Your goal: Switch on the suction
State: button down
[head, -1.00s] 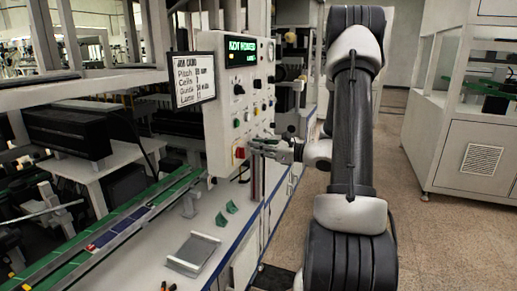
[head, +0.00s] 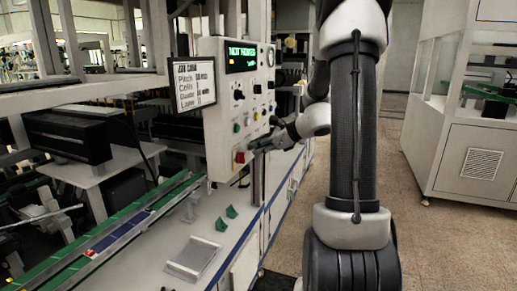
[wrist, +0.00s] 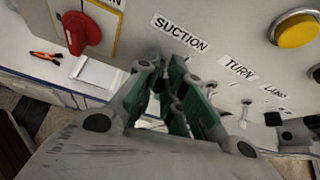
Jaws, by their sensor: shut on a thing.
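The light grey control panel (head: 222,130) stands at the centre of the head view. My gripper (head: 256,145) is at its lower right part, side on to the panel face. In the wrist view the SUCTION label (wrist: 181,33) is on the panel just above my fingertips (wrist: 168,75). The green-padded fingers are close together below that label, shut on the suction switch, which they hide. The TURN label (wrist: 238,68) and a small metal toggle (wrist: 245,108) below it are to the right.
A red rotary knob (wrist: 82,33) on a yellow plate is left of my fingers, and a yellow button (wrist: 297,30) is at upper right. Below the panel, the white bench (head: 160,250) holds a grey tray (head: 193,255) and green pieces (head: 221,224). The floor at right is open.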

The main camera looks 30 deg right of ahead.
dwell(0.3)
jog(key=c, duration=1.5)
grip_release()
jog(key=v, duration=1.2)
